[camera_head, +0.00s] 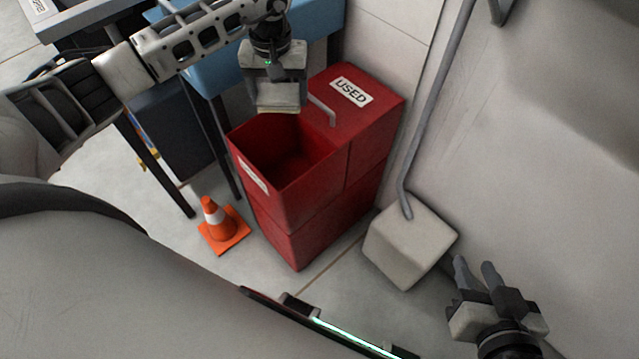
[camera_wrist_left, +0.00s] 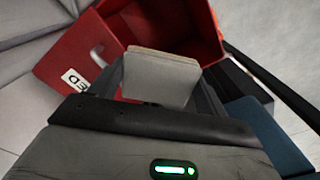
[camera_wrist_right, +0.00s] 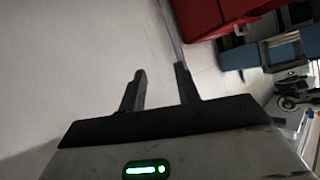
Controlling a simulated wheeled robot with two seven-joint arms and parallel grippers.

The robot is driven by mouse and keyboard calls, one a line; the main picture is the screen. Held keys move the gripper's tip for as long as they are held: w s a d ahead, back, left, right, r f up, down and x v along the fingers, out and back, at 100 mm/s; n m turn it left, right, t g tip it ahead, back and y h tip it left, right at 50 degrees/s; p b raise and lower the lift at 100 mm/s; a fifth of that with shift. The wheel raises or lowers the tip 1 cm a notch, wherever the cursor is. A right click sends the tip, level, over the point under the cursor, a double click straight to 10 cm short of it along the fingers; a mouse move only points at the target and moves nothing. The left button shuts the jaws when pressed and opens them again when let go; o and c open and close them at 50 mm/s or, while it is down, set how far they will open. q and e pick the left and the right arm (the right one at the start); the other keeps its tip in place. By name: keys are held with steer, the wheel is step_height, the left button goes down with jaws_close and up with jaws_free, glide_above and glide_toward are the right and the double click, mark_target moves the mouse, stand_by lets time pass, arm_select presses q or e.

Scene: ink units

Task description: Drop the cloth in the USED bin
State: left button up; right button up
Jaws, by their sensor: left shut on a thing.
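The red USED bin (camera_head: 300,205) stands on the floor at the middle of the head view, with an open, empty-looking front cavity and a lidded rear part that bears the USED label (camera_head: 351,91). My left gripper (camera_head: 278,100) is shut on a folded grey-beige cloth (camera_wrist_left: 160,75) and holds it above the back left edge of the bin's opening. In the left wrist view the bin's opening (camera_wrist_left: 175,20) lies just beyond the cloth. My right gripper (camera_head: 476,275) is open and empty at the lower right; its parted fingers also show in the right wrist view (camera_wrist_right: 160,85).
An orange traffic cone (camera_head: 217,222) stands left of the bin. A pale block (camera_head: 408,245) with a grey pole (camera_head: 435,95) stands to the bin's right, by the wall. A blue table (camera_head: 210,75) with dark legs is behind on the left.

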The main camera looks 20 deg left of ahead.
arm_select(q)
step_height(320, 180, down, 4)
steer(key=shift+r+b, duration=0.15)
steer(key=shift+b, duration=0.75)
steer(key=shift+f, duration=0.5)
steer(key=o, duration=0.9)
step_height(320, 180, up, 16)
steer(key=shift+p, duration=0.6)
arm_select(e)
steer(key=shift+w+f, duration=0.15)
steer(key=shift+f, duration=0.2)
